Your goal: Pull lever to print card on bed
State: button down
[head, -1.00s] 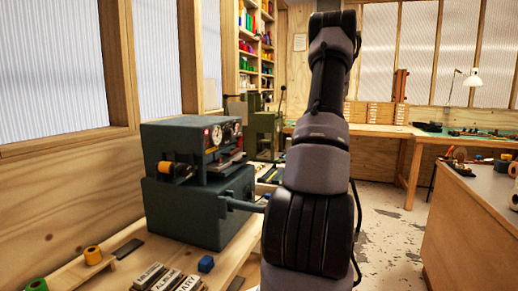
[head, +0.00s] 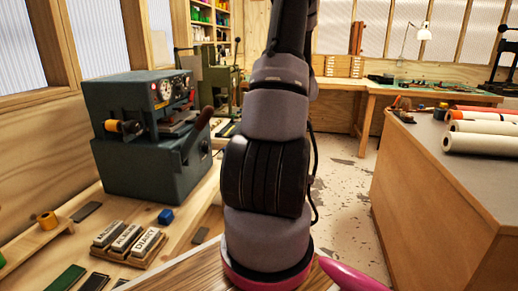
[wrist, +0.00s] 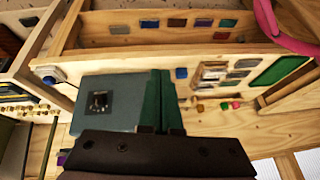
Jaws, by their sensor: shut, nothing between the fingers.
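The dark teal press (head: 145,135) stands on the left bench in the head view, with gauges and a yellow foil roll (head: 128,126) on its front. Its lever (head: 203,122) has a brown handle and points up and to the right from the machine's right side. The bed (head: 178,124) lies under the head; I cannot make out a card on it. In the wrist view the press (wrist: 105,98) shows from above, with my gripper (wrist: 161,76) over or beside it. Its dark green fingers are shut and empty. The lever does not show clearly there.
A type tray (head: 130,243) with ALBUM and DIARY blocks, a blue cube (head: 166,216) and a yellow roll (head: 47,220) lie on the bench. A green machine (head: 222,75) stands behind the press. At right, a counter (head: 420,140) bears large rolls (head: 482,137). Floor shows between.

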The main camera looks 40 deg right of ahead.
jog(key=shift+s+d+r, duration=0.35)
jog(key=shift+s+d, duration=0.3)
jog(key=shift+s, duration=0.05)
jog(key=shift+s+d+r, duration=0.35)
jog(key=shift+s+d, duration=0.3)
dwell(0.4)
jog(key=w+a+r+m+h, duration=0.1)
jog(key=w+a+r+m, duration=0.1)
jog(key=a+r, duration=0.7)
jog(key=w+a+r+m+h, duration=0.1)
jog(key=w+a+r+m, duration=0.15)
jog(key=a+r, duration=0.7)
jog(key=s+a+r+m+t, duration=0.1)
jog(key=s+a+r+m, duration=0.2)
jog(key=a, duration=0.6)
jog(key=s+a+r+m+t, duration=0.2)
jog(key=s+a+r+m, duration=0.1)
jog(key=s+a+r, duration=0.2)
jog(key=s+a, duration=0.2)
jog(key=a, duration=0.2)
jog(key=shift+s+a, duration=0.2)
jog(key=shift+s, duration=0.15)
jog(key=shift+m, duration=0.25)
